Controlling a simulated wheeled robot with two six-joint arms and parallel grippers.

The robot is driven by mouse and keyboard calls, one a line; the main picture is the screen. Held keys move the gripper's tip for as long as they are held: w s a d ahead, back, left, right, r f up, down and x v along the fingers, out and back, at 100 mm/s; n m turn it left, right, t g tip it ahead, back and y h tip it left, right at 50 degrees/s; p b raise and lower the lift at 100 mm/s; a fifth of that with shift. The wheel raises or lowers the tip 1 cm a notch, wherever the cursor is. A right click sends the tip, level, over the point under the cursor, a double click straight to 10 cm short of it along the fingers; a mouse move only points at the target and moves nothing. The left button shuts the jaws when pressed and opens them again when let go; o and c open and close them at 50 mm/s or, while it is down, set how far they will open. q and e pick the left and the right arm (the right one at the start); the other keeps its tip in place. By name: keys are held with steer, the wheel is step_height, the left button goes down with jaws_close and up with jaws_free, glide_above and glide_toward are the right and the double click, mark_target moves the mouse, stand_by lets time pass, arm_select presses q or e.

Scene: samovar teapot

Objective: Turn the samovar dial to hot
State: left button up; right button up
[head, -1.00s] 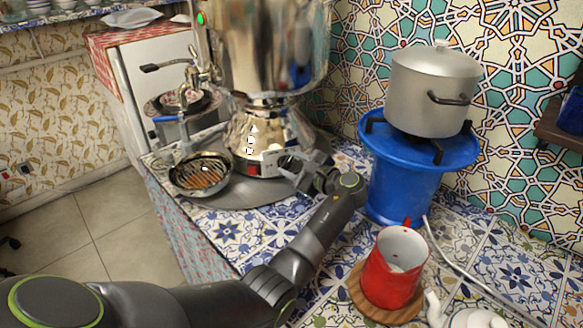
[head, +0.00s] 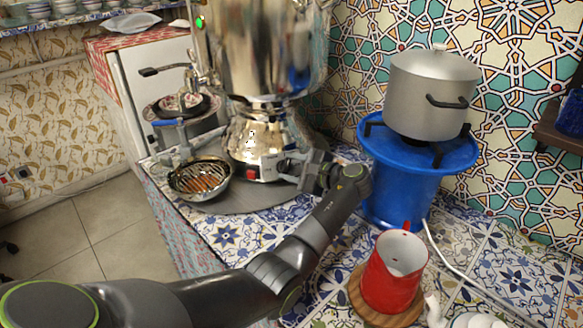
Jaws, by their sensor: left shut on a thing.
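The samovar (head: 262,60) is a tall shiny metal urn on a round grey base at the back of the tiled counter. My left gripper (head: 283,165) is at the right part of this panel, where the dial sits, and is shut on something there. The fingers and wrist hide the dial, so its setting cannot be read. My right gripper is not in view.
A drip bowl with a grate (head: 200,178) stands left of the panel. A blue burner stand (head: 400,185) with a grey pot (head: 432,92) is right of my forearm. A red jug (head: 393,275) stands on a wooden coaster in front, near a white teapot (head: 470,320).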

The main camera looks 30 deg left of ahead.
arm_select(q)
steer(key=o, duration=0.7)
steer(key=shift+o, duration=1.3)
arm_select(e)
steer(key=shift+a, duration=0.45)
arm_select(q)
steer(key=v, duration=0.7)
steer(key=shift+d, duration=0.25)
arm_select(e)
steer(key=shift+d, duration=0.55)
